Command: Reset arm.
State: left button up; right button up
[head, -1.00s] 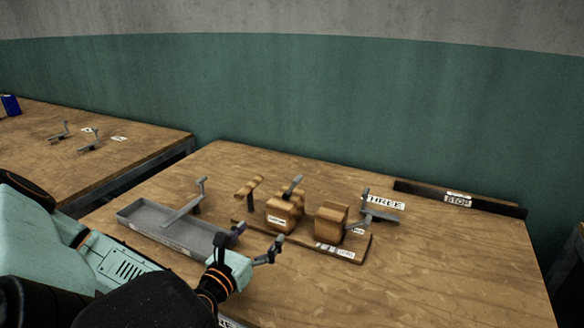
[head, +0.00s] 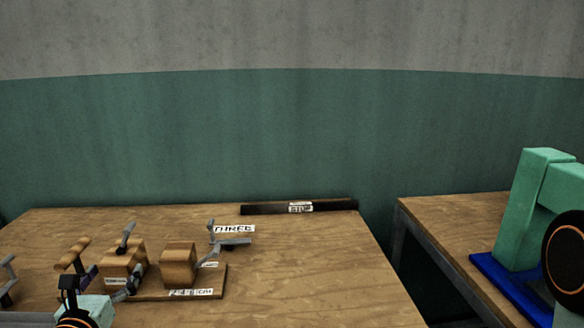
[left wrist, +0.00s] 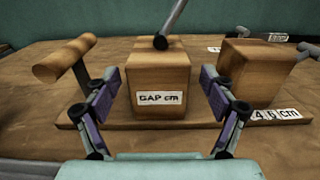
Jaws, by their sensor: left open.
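My left gripper (left wrist: 158,105) is open in the left wrist view, its fingers spread in front of the wooden block labelled "GAP cm" (left wrist: 158,72). Nothing shows between the fingertips, and I cannot tell whether they touch the block. In the head view the left gripper (head: 100,288) is at the lower left, in front of the press. The press has a wooden base (head: 160,294), a handle bar (head: 73,255) on the left, the middle block (head: 123,262) and a right block (head: 178,266). My right gripper is not in view.
A dark bar marked "STOP" (head: 330,206) lies along the table's back edge. The table's right side is clear. A second table (head: 440,212) with a blue base (head: 505,278) stands right.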

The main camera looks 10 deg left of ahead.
pick_arm(q)
jog(key=shift+b+x, duration=1.05)
jog(key=shift+x, duration=0.5)
jog(key=shift+w, duration=0.2)
